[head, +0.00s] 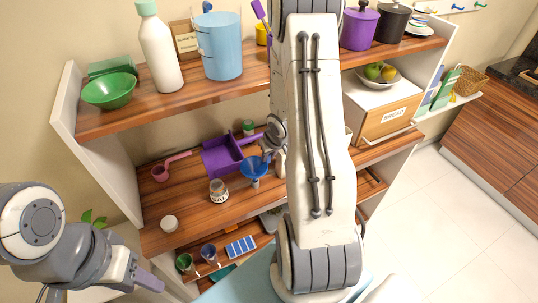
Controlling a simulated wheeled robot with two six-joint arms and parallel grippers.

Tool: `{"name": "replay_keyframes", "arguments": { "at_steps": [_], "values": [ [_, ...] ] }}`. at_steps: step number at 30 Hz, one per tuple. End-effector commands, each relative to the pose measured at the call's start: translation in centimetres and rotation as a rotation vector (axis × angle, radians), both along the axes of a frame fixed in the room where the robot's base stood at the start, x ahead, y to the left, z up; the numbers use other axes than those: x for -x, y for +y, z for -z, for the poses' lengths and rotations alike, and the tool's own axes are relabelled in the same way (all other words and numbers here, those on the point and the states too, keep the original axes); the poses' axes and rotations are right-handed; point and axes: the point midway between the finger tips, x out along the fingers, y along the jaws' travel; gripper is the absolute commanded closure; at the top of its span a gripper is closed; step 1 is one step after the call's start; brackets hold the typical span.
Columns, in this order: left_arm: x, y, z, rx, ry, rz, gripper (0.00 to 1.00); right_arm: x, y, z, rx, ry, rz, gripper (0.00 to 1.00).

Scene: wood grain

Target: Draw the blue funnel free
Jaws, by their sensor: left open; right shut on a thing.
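The blue funnel (254,169) is on the middle wooden shelf, wide mouth up, with a narrow part below it. I cannot tell whether its spout is inside something. My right gripper (266,156) reaches down from behind my own arm and is shut on the funnel at its rim on the right side. My arm hides much of the shelf to the right of it. My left gripper (148,281) is open and empty at the lower left, in front of the shelves and well away from the funnel.
Left of the funnel stand a small labelled jar (218,190) and a purple dustpan-like tray (222,157). The upper shelf (130,117) overhangs behind. Cups (208,252) stand on the lower shelf.

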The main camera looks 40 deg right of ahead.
Motion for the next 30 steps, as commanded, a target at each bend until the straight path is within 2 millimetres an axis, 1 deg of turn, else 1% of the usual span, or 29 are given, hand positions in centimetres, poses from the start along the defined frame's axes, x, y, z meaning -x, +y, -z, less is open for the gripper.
{"name": "replay_keyframes", "arguments": {
  "at_steps": [1,4,13,16,30],
  "values": [
    [0.0,0.0,-0.4,0.000,0.000,0.000,0.50,0.0,0.0,-0.4,0.000,0.000,0.000,1.00],
    [0.0,0.0,-0.7,0.000,0.000,0.000,0.50,0.0,0.0,-0.6,0.000,0.000,0.000,1.00],
    [0.0,0.0,-0.7,0.000,0.000,0.000,0.50,0.0,0.0,-0.6,0.000,0.000,0.000,1.00],
    [0.0,0.0,-0.9,0.000,0.000,0.000,0.50,0.0,0.0,-0.8,0.000,0.000,0.000,1.00],
    [0.0,0.0,-4.6,0.000,0.000,0.000,0.50,0.0,0.0,-4.3,0.000,-0.001,0.001,1.00]
  ]
}}
